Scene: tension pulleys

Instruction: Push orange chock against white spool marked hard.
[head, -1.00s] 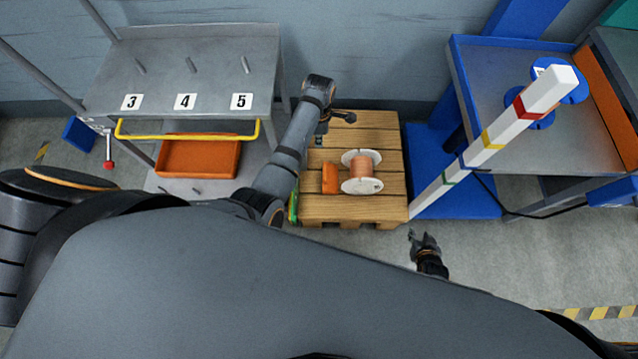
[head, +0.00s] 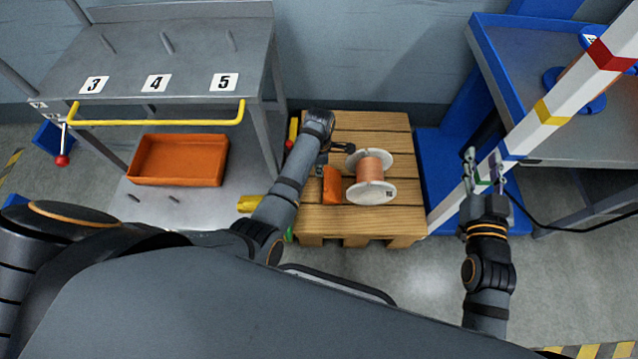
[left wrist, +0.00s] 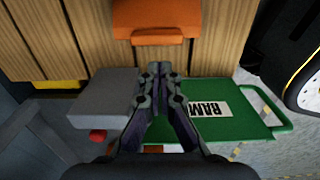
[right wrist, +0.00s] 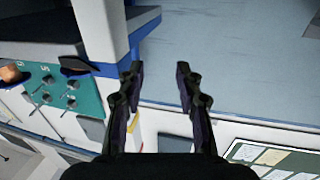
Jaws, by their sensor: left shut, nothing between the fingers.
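A white spool (head: 378,190) wound with copper-coloured wire lies on the wooden pallet (head: 360,222). A small tag shows on its near flange, too small to read. The orange chock (head: 332,188) sits just left of the spool; I cannot tell whether they touch. It also shows at the top of the left wrist view (left wrist: 156,22). My left gripper (head: 320,171) points down just left of the chock, shut and empty; its closed fingers (left wrist: 160,68) appear short of the chock. My right gripper (head: 482,155) is open and empty, right of the pallet.
A grey rack (head: 190,60) with tags 3, 4, 5 and an orange bin (head: 180,160) stands left. A blue-framed table (head: 530,70) and a slanted white post with coloured bands (head: 520,140) stand right, close to my right gripper. A green panel (left wrist: 225,120) is beside the pallet.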

